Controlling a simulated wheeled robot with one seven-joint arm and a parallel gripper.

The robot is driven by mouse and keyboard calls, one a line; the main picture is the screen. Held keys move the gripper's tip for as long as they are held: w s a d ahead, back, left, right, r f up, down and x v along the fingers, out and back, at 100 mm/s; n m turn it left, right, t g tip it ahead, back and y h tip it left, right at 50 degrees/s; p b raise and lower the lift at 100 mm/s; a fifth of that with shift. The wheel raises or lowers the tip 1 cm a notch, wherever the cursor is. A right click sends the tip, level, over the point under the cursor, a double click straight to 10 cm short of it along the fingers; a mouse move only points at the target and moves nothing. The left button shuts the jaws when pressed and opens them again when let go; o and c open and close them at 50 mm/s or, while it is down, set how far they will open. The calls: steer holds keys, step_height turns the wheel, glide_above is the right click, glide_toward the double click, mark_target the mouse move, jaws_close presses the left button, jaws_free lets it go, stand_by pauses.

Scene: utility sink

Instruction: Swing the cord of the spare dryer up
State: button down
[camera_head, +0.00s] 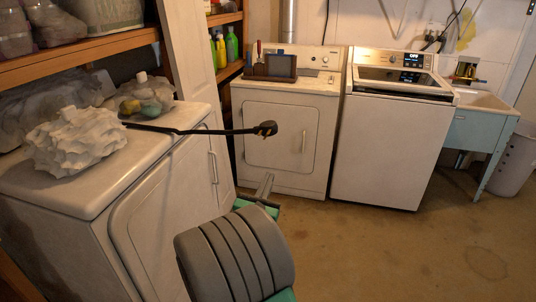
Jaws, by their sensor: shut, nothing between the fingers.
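The spare dryer is the white machine (105,185) at the left, with its door on the side facing right. Its black cord (200,131) runs out from the dryer top and sticks out to the right, nearly level in the air past the top edge. The dark plug (266,129) with brass-coloured prongs is at its free end, in front of the white dryer at the back. My gripper (266,184) is below the plug, apart from it, and appears shut and empty. Part of the gripper is hidden behind my grey ridged arm.
Another white dryer (285,130), a washer (389,135) and a blue-green sink (474,130) line the back wall. The floor at the right (420,250) is clear.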

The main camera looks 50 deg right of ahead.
steer(key=w+d+r+n+t+p, duration=0.1)
steer(key=w+d+r+n+p, duration=0.3)
steer(key=w+d+r+p, duration=0.1)
steer(key=d+r, duration=0.1)
steer(key=d, duration=0.1)
steer(key=shift+w+d+r+n+t, duration=0.25)
steer(key=shift+d+r+n+t, duration=0.05)
steer(key=shift+r+t, duration=0.1)
steer(key=w+a+r+p, duration=0.2)
steer(key=w+r+p, duration=0.2)
steer(key=r+p, duration=0.2)
steer(key=w+a+r+p, duration=0.2)
steer(key=w+r+p, duration=0.3)
steer(key=r, duration=0.5)
steer(key=w+a+r+p, duration=0.1)
steer(key=w+r+p, duration=0.3)
steer(key=r+p, duration=0.2)
step_height(320, 180, up, 2)
steer(key=shift+w+a+r+p, duration=0.25)
steer(key=shift+w+a+p, duration=0.05)
steer(key=shift+a+p, duration=0.1)
